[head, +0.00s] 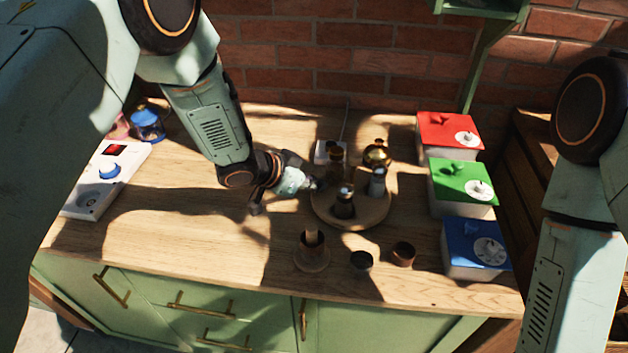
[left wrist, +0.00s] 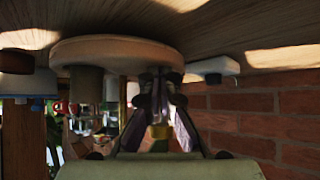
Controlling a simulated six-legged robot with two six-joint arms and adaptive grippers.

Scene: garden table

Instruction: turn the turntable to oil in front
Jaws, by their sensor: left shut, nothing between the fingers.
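The round wooden turntable (head: 362,219) stands right of centre on the table. I cannot tell which is the oil. My left gripper (head: 313,184) is shut and empty at the turntable's left edge; contact is unclear. In the left wrist view, which appears upside down, the fingers (left wrist: 158,105) overlap the turntable rim (left wrist: 110,50). My right gripper is out of view.
A wooden pot (head: 312,259), a dark cup (head: 361,263) and a brown cup (head: 403,254) stand in front. Red (head: 450,129), green (head: 463,182) and blue (head: 476,243) lidded boxes line the right. A white panel (head: 105,175) lies left. The left-centre tabletop is clear.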

